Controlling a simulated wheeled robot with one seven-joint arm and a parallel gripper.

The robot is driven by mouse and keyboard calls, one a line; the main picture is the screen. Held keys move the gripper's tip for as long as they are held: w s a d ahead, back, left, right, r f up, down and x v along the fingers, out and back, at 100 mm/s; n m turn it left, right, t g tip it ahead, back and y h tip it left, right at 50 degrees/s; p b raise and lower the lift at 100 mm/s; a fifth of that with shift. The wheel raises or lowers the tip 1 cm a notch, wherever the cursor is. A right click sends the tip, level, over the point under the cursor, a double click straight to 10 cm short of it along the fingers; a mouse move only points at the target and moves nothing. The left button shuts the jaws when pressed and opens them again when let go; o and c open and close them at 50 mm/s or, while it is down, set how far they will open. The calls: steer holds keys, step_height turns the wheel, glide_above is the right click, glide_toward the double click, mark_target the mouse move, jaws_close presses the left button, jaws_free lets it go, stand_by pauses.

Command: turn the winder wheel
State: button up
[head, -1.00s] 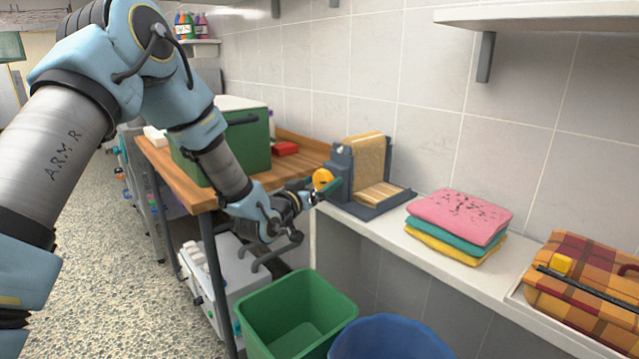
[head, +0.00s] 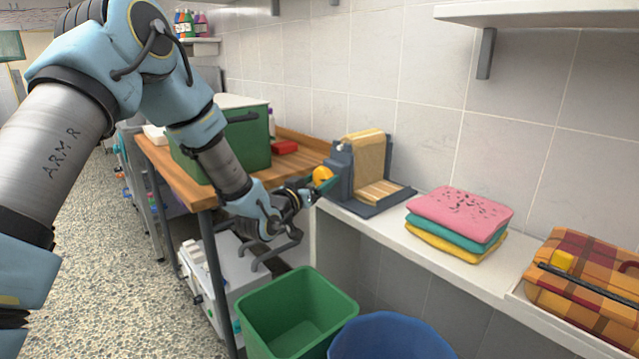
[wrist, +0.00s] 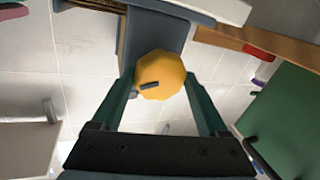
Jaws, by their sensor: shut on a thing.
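The winder (head: 341,165) is a grey frame on the white ledge with a tan towel (head: 375,165) hanging over it and down onto its base. Its yellow wheel (head: 322,174) is on the side facing my gripper. In the wrist view the wheel (wrist: 160,75) is a knobbed yellow disc with a dark mark on its face. My gripper (head: 322,189) reaches it from the left. In the wrist view my gripper (wrist: 160,88) has its two green fingers on either side of the wheel, shut on it. The wheel's far side is hidden.
A green box (head: 248,148) and a red item (head: 284,147) sit on the wooden table left of the winder. Folded towels (head: 460,215) and a plaid basket (head: 590,275) lie along the ledge to the right. Green (head: 250,318) and blue (head: 390,322) bins stand below.

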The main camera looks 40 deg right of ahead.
steer(key=f+m+b, duration=0.1)
steer(key=m+b, duration=0.1)
steer(key=b, duration=0.3)
steer(key=shift+h, duration=0.4)
steer(key=m+g+h+b, duration=0.1)
steer(key=m+g+b, duration=0.1)
steer(key=m+b, duration=0.6)
steer(key=m+g+h+b, duration=0.1)
steer(key=m+g+b, duration=0.2)
steer(key=m+b, duration=0.5)
steer(key=m+g+h+b, duration=0.1)
steer(key=m+g+b, duration=0.2)
steer(key=m+b, duration=0.5)
steer(key=shift+w+f+m+b, duration=0.25)
steer(key=shift+m+b, duration=0.05)
steer(key=shift+b, duration=4)
steer(key=m+g+y+b, duration=0.1)
steer(key=m+g+b, duration=0.1)
steer(key=m, duration=0.2)
steer(key=shift+r+m+b, duration=0.1)
steer(key=shift+m+b, duration=0.2)
steer(key=shift+b, duration=0.1)
steer(key=shift+w+r+m+g+y+b, duration=0.15)
steer(key=shift+m+g+b, duration=0.25)
steer(key=shift+m, duration=0.5)
steer(key=shift+s+m+g+y+b, duration=0.1)
steer(key=shift+m+g+y+b, duration=0.25)
steer(key=shift+m, duration=0.55)
